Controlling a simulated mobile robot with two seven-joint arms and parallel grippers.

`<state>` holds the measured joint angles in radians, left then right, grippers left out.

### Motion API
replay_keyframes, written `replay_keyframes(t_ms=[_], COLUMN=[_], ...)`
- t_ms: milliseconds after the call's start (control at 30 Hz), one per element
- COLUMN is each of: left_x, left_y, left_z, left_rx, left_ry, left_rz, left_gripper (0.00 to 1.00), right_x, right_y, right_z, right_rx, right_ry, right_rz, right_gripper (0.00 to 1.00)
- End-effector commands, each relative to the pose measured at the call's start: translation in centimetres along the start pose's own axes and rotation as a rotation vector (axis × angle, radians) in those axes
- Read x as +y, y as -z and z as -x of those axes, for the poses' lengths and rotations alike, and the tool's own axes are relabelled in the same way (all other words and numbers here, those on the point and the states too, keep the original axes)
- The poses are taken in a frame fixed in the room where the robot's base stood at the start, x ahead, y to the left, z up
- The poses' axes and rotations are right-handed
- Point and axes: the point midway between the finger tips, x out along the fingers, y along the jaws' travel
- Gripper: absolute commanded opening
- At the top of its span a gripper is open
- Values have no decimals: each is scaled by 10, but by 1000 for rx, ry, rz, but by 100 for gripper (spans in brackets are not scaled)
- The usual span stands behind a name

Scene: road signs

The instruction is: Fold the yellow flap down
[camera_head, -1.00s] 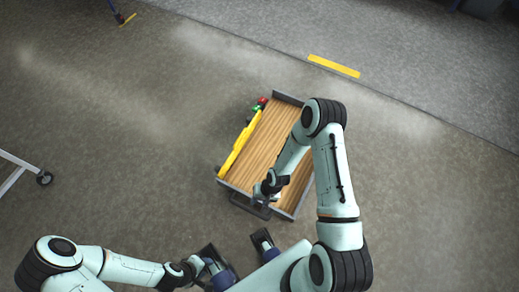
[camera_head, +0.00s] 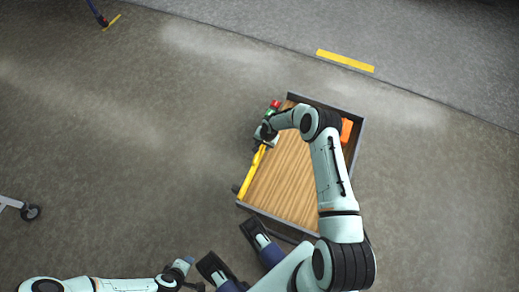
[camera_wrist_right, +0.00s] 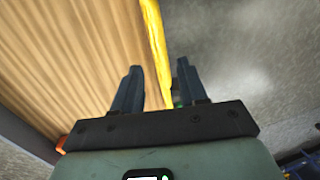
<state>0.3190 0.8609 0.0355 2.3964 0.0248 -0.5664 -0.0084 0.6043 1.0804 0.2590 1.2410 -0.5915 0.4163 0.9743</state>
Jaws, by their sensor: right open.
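The yellow flap (camera_head: 251,174) is a long narrow strip along the left edge of the cart's wooden deck (camera_head: 287,182). My right gripper (camera_head: 259,148) is over the far part of that strip. In the right wrist view the flap (camera_wrist_right: 154,40) runs between the two spread fingers of the right gripper (camera_wrist_right: 159,68), with a gap on both sides. I cannot tell whether either finger touches it. My left gripper (camera_head: 187,264) is low in the head view, away from the cart; its fingers are too small to read.
Red and green parts (camera_head: 273,108) sit at the cart's far left corner. An orange block (camera_head: 346,130) is at the deck's right side. A grey rim (camera_head: 357,140) edges the cart. A wheeled frame (camera_head: 30,212) stands far left. The floor left of the cart is clear.

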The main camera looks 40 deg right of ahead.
Motion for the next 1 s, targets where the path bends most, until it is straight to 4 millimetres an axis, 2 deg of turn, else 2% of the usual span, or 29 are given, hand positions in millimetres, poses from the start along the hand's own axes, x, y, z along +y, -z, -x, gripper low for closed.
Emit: replay_keyframes(t_ms=[33, 100, 267, 667, 700, 767, 800, 833, 1000], left_x=[-2, -4, -7, -9, -9, -9, -9, -9, -9], left_y=[6, 12, 21, 26, 26, 25, 25, 25, 25], left_z=[-7, -12, -19, -21, -21, -21, -21, -21, -21], left_rx=[16, 35, 63, 74, 74, 74, 74, 74, 73], left_ry=[1, 3, 7, 9, 9, 9, 9, 9, 9], left_rz=[2, 3, 6, 8, 8, 8, 7, 8, 7], left_gripper=[43, 43, 43, 43, 43, 43, 43, 43, 43], right_x=[1, 0, 0, 0, 0, 0, 0, 0, 0], right_y=[0, 0, 0, 0, 0, 0, 0, 0, 0], right_z=[-14, -26, -44, -50, -50, -50, -50, -50, -50], right_rx=[-1, -1, -1, 1, 0, 0, 0, 0, 0], right_ry=[-1, 0, 1, 1, 1, 1, 1, 1, 0], right_rz=[-1, -1, 0, 1, 1, 1, 1, 1, 1], right_gripper=[42, 42, 42, 42, 36, 16, 3, 0, 0])
